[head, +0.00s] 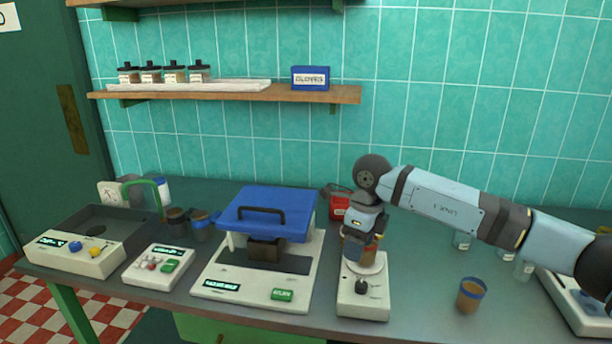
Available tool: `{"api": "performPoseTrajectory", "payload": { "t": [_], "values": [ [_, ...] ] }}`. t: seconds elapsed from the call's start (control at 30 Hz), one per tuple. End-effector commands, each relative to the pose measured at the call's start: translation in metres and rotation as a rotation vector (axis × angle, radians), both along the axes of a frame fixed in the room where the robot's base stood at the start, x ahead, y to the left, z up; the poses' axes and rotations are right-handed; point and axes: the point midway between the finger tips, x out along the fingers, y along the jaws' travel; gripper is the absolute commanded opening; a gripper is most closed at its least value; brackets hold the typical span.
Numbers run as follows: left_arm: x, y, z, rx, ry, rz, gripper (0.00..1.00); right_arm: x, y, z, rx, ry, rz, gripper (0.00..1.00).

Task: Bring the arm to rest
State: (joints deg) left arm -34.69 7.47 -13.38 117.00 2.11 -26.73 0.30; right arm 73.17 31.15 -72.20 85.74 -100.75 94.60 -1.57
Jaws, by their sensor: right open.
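My right arm (455,200) reaches in from the right, bent at a dark round joint, with its end pointing down. My right gripper (362,242) is open, low over a small white device (362,300) with a dark knob on its front. A brown container (355,253) stands on the device's round plate, at the fingertips. The gripper partly hides it, and I cannot tell whether the fingers touch it. My left gripper is not in view.
A blue-lidded machine (266,215) stands left of the device, with a red item (340,207) behind. A blue-rimmed brown cup (470,295) and small glass jars (462,241) stand to the right. Wall shelves (230,95) hang above. Bench between device and cup is clear.

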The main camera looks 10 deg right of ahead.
Motion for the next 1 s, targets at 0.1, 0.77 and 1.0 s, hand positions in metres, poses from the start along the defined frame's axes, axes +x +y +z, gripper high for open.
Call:
{"api": "performPoseTrajectory", "payload": {
  "t": [0.1, 0.77, 1.0],
  "values": [
    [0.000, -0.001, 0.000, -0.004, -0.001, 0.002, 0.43, -0.033, 0.051, -0.037, 0.217, 0.090, 0.030, 0.59],
    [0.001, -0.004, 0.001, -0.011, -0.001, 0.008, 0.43, -0.159, 0.182, -0.053, 1.771, 0.838, -0.896, 0.59],
    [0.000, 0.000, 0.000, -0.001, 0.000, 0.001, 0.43, -0.165, 0.112, -0.121, 1.974, 1.063, -1.669, 0.59]
  ]
}}
